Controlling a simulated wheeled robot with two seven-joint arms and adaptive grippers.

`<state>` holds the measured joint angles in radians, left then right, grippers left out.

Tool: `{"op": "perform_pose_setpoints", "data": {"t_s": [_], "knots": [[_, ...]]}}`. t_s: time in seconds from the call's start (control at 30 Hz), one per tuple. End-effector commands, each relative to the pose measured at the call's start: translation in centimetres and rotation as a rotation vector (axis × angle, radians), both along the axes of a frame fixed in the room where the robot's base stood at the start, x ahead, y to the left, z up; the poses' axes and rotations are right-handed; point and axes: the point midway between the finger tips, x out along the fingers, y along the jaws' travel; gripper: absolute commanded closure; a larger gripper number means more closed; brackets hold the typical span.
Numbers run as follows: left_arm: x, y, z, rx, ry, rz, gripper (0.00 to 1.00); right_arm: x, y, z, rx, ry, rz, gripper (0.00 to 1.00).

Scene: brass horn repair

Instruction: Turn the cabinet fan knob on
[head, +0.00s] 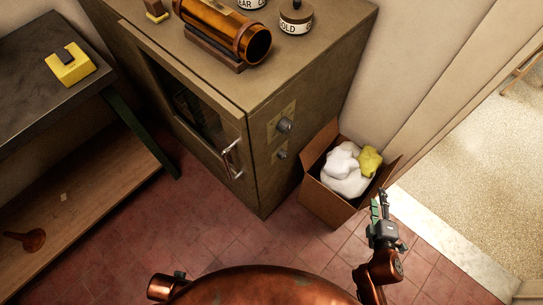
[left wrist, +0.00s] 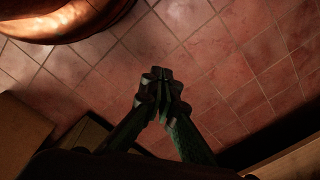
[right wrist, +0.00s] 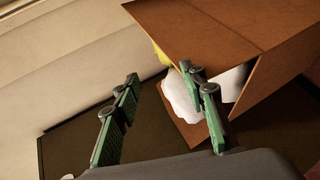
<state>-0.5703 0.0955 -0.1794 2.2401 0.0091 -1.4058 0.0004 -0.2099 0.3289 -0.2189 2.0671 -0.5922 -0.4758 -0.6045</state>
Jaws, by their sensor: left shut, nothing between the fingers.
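The olive-brown cabinet (head: 225,95) stands at the upper middle of the head view. Its narrow right side carries two grey knobs, an upper one (head: 284,125) on a brass plate and a lower one (head: 281,153); I cannot read which is the fan knob. My right gripper (head: 382,200) is right of the cardboard box, well apart from both knobs. In the right wrist view it is open and empty (right wrist: 160,76), with the box beyond it. My left gripper (left wrist: 160,76) is shut and empty above the tiled floor; its fingers are not clear in the head view.
A cardboard box (head: 321,204) with white and yellow cloths stands on the floor beside the cabinet. The cabinet's glass door has a metal handle (head: 231,158). A workbench (head: 33,88) is at left. Red tiles in front are clear.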

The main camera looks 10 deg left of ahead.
Motion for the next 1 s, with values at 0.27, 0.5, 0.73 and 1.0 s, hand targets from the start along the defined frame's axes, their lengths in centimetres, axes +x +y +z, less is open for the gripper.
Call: {"op": "perform_pose_setpoints", "data": {"t_s": [0.27,0.5,0.73,1.0], "knots": [[-0.7,-1.3,-0.1,-0.023,0.017,-0.002,1.0,5.1,10.0,9.2,-0.472,-0.355,0.437,0.61],[-1.4,-2.6,0.2,-0.045,0.034,-0.003,1.0,3.6,21.3,13.3,-0.987,-0.723,0.854,0.61],[-1.7,-3.3,0.5,-0.056,0.042,-0.005,1.0,1.0,26.3,12.7,-1.256,-0.919,1.069,0.61],[-1.7,-3.4,1.3,-0.059,0.042,-0.005,1.0,2.8,29.3,12.6,-1.272,-0.934,1.081,0.61]]}}
